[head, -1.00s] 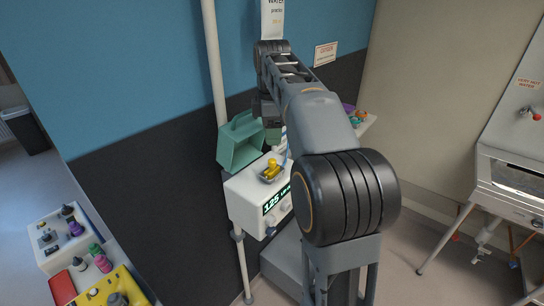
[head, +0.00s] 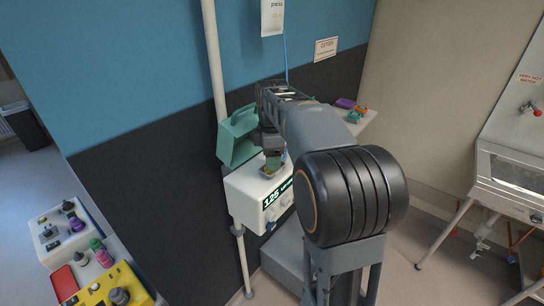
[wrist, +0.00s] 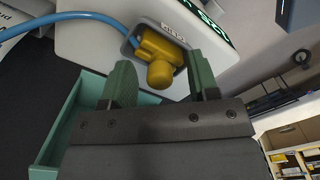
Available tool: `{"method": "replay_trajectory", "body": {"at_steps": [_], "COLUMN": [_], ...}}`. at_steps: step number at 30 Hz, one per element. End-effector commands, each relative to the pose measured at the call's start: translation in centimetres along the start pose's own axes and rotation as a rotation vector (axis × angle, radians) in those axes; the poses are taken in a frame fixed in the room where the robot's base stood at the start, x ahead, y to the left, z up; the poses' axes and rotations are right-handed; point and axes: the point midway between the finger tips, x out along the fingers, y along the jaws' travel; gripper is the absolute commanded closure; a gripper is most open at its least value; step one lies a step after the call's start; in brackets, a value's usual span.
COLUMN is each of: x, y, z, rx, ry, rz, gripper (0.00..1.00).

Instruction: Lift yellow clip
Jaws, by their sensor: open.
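The yellow clip (wrist: 158,46) shows in the wrist view as a rounded yellow piece on top of a white monitor box (wrist: 95,42), in a shallow holder beside a small label. My gripper (wrist: 160,68) is open, with one green finger on each side of the clip's near end and visible gaps. I cannot tell how far the fingers reach down along it. In the head view my gripper (head: 273,160) is over the box (head: 243,194), and it hides most of the clip and its holder.
A teal bin (head: 237,138) stands open just left of my gripper, close to the wall. A pale pole (head: 213,70) rises behind the box. A blue tube (wrist: 85,17) runs to the clip's area. A shelf with small coloured objects (head: 353,112) lies to the right.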

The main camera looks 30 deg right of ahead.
Motion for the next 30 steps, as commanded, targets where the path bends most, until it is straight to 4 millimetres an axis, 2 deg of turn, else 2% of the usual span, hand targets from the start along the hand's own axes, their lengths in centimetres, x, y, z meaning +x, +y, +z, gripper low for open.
{"method": "replay_trajectory", "body": {"at_steps": [2, 19, 20, 26, 30], "x": [0.00, -0.02, -0.02, -0.03, -0.03], "y": [0.00, 0.00, 0.00, -0.01, 0.00], "z": [0.00, 0.00, 0.00, 0.00, 0.00], "rx": [0.000, 0.000, 0.000, 0.000, 0.000], "ry": [0.000, 0.000, 0.000, 0.000, 0.000], "rz": [0.000, -0.001, -0.001, -0.001, 0.000], "gripper": [0.45, 0.98, 0.79, 0.98, 1.00]}}
